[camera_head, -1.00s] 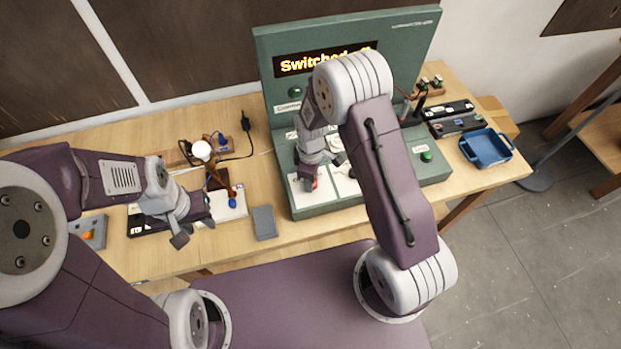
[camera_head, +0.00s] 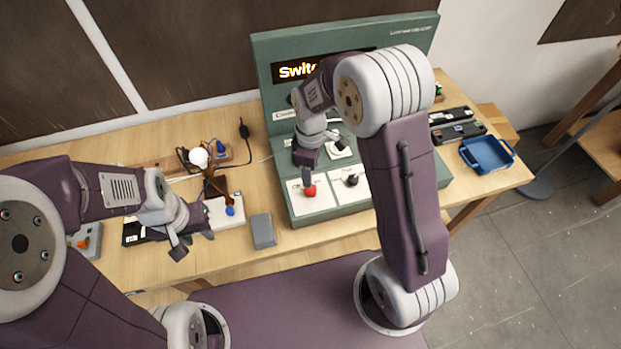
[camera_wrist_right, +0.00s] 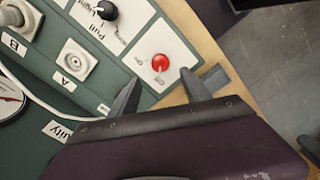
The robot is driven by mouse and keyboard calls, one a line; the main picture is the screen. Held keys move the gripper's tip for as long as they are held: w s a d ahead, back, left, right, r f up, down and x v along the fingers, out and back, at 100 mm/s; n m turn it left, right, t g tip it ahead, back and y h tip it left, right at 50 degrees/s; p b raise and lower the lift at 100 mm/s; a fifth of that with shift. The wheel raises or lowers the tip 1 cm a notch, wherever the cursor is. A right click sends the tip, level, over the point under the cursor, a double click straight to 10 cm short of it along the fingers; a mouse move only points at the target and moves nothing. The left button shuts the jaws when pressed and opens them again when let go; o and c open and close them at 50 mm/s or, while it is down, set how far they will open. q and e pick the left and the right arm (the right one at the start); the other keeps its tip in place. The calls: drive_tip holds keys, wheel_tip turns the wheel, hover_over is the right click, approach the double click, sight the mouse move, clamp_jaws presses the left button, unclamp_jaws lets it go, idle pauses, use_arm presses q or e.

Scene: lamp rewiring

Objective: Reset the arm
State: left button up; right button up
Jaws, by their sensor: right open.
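My right gripper (camera_wrist_right: 162,90) is open in the right wrist view, with its two fingers apart and nothing between them. A red knob (camera_wrist_right: 160,62) on a white panel lies just beyond the fingertips. In the head view the red knob (camera_head: 310,191) shows at the front of the green console (camera_head: 340,210), just below my right gripper. My left gripper (camera_head: 190,240) is open and empty over the front of the table, left of a grey block.
A lamp bulb (camera_head: 198,157) with wires stands left of the console. A grey block (camera_head: 263,231) lies near the table's front edge. A blue tray (camera_head: 487,153) is at the right. A black knob (camera_head: 351,180) sits beside the red one.

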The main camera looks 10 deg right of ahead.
drive_tip(key=shift+r, duration=0.15)
idle(0.3)
drive_tip(key=s+d+f+m+b, duration=0.2)
drive_tip(key=s+d+m+b, duration=0.1)
drive_tip(key=s+m, duration=0.3)
drive_tip(key=s+d+f+m+t+b, duration=0.1)
drive_tip(key=s+d+m+b, duration=0.1)
drive_tip(key=s+m, duration=0.4)
drive_tip(key=shift+s+d+f+m+b, duration=0.3)
drive_tip(key=shift+s+d+f+b, duration=0.1)
drive_tip(key=shift+s+b, duration=0.2)
drive_tip(key=shift+s+r, duration=0.1)
drive_tip(key=shift+s, duration=0.05)
